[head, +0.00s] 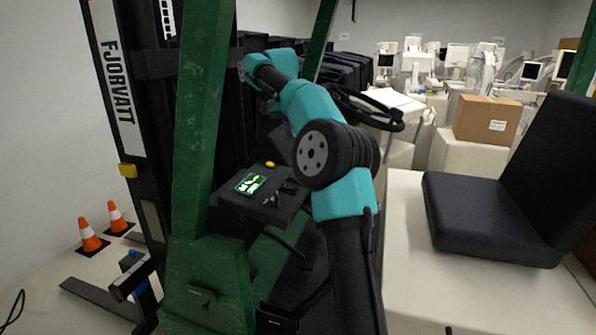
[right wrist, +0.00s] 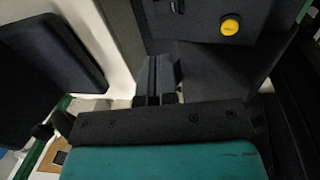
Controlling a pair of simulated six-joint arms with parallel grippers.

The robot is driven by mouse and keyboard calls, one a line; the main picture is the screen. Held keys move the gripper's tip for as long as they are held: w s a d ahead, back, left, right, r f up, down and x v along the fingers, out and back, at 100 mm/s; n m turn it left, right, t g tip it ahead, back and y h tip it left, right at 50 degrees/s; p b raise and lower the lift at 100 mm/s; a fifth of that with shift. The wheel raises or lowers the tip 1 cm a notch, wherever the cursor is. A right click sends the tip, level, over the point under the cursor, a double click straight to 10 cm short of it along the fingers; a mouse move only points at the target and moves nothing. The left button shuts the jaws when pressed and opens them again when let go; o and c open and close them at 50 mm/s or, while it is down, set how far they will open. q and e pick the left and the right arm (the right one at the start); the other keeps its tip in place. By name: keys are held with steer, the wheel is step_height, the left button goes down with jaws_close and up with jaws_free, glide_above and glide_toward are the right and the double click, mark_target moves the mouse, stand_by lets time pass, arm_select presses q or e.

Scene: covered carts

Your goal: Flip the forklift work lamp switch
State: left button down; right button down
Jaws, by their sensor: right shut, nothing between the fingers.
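The forklift's dark control console (head: 233,200) has a lit green display (head: 250,183), a yellow knob (head: 270,164) and small dark toggles or levers (head: 272,200). I cannot tell which is the lamp switch. In the right wrist view, the yellow knob (right wrist: 230,27) is at the top, with a small dark control (right wrist: 176,5) left of it, cut by the frame edge. My right gripper (right wrist: 157,68) is shut and empty, its fingertips just short of the console face (right wrist: 190,30); contact is unclear. In the head view its fingers are hard to make out. My left gripper is not in view.
A green post (head: 203,120) stands left of the console. The steering wheel (head: 385,118) is right of my arm, and the black seat (head: 465,210) further right. A cardboard box (head: 487,119) stands behind. Orange cones (head: 88,235) stand on the left floor.

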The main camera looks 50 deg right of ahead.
steer(key=f, duration=0.4)
steer(key=s+f, duration=0.1)
steer(key=f, duration=0.3)
steer(key=s+f, duration=0.1)
steer(key=f, duration=0.3)
steer(key=shift+d+f, duration=0.25)
steer(key=shift+d, duration=0.15)
steer(key=shift+w+a, duration=0.1)
steer(key=shift+w, duration=0.05)
